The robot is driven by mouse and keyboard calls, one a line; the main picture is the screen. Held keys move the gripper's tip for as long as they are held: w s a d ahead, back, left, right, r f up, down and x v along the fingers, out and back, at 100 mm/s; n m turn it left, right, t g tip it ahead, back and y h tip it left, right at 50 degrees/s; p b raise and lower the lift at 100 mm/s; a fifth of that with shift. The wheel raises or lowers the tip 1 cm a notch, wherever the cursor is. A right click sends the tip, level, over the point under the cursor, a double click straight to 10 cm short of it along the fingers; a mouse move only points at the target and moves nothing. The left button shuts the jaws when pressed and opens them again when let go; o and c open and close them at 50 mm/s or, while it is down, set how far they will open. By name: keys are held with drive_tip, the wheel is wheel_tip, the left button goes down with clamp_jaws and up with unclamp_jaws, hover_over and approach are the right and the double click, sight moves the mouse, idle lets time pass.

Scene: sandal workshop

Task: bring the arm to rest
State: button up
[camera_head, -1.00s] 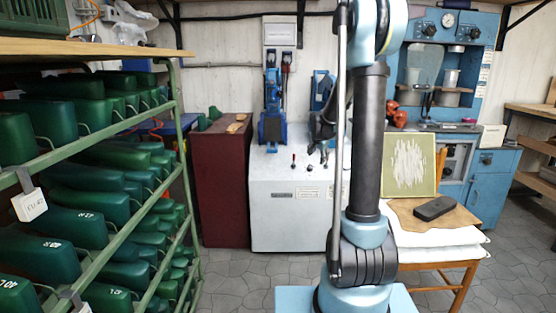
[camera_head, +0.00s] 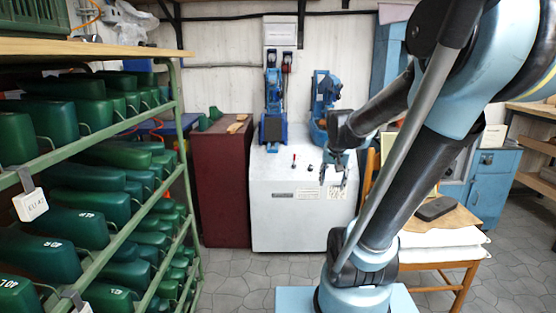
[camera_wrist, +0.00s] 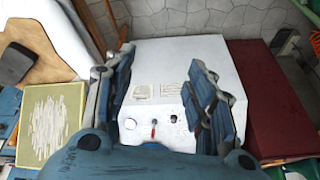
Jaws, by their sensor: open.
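My gripper (camera_head: 334,180) hangs open and empty in front of the white machine cabinet (camera_head: 285,218) in the head view. In the wrist view my gripper (camera_wrist: 158,72) has its two blue fingers spread apart, with the white cabinet (camera_wrist: 190,55) behind them and nothing between them. My arm is bent: its thick links rise to the upper right, and the forearm reaches back left and down to the gripper. The arm stands on a light blue base at the bottom.
A green rack (camera_head: 165,177) of green shoe lasts stands at left. A dark red cabinet (camera_head: 220,185) stands beside the white one. At right, a wooden chair (camera_head: 460,268) carries white padding and a black object (camera_head: 435,208). Grey floor shows between rack and arm.

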drive_tip(key=s+f+n+g, duration=0.1)
drive_tip(key=s+f, duration=0.3)
drive_tip(key=s, duration=0.5)
drive_tip(key=s+f+n+g, duration=0.1)
drive_tip(key=s+f+n, duration=0.2)
drive_tip(key=s, duration=0.6)
drive_tip(key=shift+s+a+f+y, duration=0.3)
drive_tip(key=shift+s+a+f, duration=0.05)
drive_tip(key=shift+s+f, duration=0.05)
drive_tip(key=shift+w+f, duration=0.2)
drive_tip(key=shift+w, duration=0.3)
